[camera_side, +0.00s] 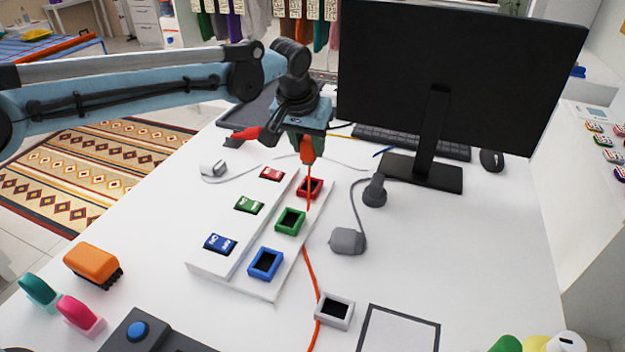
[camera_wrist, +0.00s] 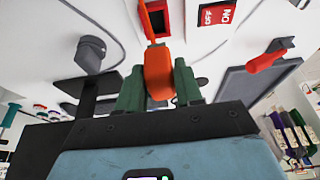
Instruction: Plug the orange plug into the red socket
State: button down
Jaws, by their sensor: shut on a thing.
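The orange plug (camera_side: 308,149) is held between the fingers of my gripper (camera_side: 306,140), above the far end of the white socket board (camera_side: 237,287). In the wrist view the orange plug (camera_wrist: 158,72) sits between the green fingers of my gripper (camera_wrist: 159,88). Its orange cord (camera_side: 309,270) runs down over the board and along the table. The red socket (camera_side: 316,188) is just below the plug, partly crossed by the cord. The red socket (camera_wrist: 164,15) also shows at the top of the wrist view. The plug appears apart from it.
The green socket (camera_side: 290,221) and blue socket (camera_side: 265,264) lie nearer on the board, with red, green and blue switches on its left. A grey plug (camera_side: 348,240) and round grey piece (camera_side: 375,191) lie right. The monitor (camera_side: 450,70) stands behind. A grey socket (camera_side: 335,311) is in front.

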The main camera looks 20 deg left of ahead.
aim_at(308, 159)
jog(key=shift+f, duration=0.1)
jog(key=shift+f, duration=2.3)
jog(key=shift+f, duration=1.3)
jog(key=c, duration=0.7)
grip_release()
jog(key=shift+o, duration=0.2)
jog(key=v, duration=1.2)
